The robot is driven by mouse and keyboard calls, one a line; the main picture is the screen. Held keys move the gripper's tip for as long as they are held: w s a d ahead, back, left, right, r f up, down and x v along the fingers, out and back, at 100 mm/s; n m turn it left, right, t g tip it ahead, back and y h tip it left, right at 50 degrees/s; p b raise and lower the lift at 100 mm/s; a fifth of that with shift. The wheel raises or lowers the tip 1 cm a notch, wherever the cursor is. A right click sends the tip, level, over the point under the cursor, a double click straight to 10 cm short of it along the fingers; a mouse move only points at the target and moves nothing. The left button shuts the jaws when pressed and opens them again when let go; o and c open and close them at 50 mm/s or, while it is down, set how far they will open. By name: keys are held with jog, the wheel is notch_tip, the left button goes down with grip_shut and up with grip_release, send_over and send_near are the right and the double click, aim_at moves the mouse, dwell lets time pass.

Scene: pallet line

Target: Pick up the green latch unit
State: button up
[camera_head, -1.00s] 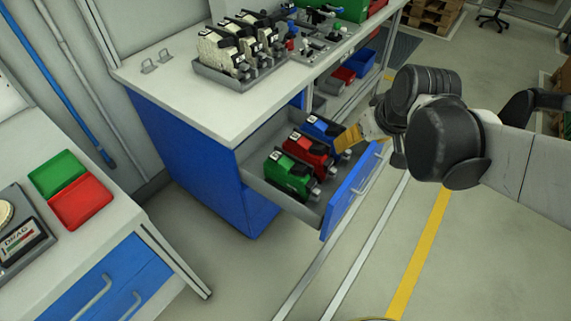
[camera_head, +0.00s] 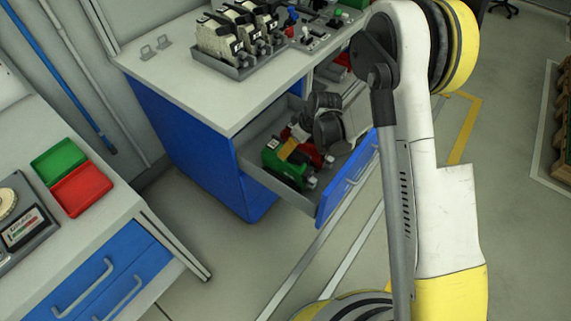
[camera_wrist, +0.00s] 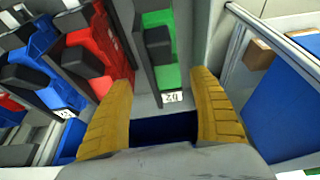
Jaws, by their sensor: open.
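The green latch unit (camera_head: 284,167) sits in the open drawer (camera_head: 262,180) at its near-left end. In the wrist view the green latch unit (camera_wrist: 168,75) shows at the top middle, with dark parts and a small white label. My gripper (camera_head: 289,149) is inside the drawer space, close to the green unit.
A red unit (camera_wrist: 100,45) and a blue unit (camera_wrist: 38,65) stand beside the green one in the drawer. The blue drawer front (camera_head: 350,180) is close to my arm. Grey tray (camera_head: 235,65) with several units stands on the worktop above.

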aim_at(289, 166)
jog(key=b+x, duration=0.1)
jog(key=x, duration=0.3)
jog(key=shift+s, duration=0.1)
jog(key=b+x, duration=0.2)
jog(key=x, duration=0.1)
jog(key=b+x, duration=0.1)
jog(key=x, duration=0.1)
jog(key=shift+s+a, duration=0.15)
jog(key=shift+s, duration=0.1)
jog(key=shift+r, duration=0.1)
jog(key=c, duration=1.5)
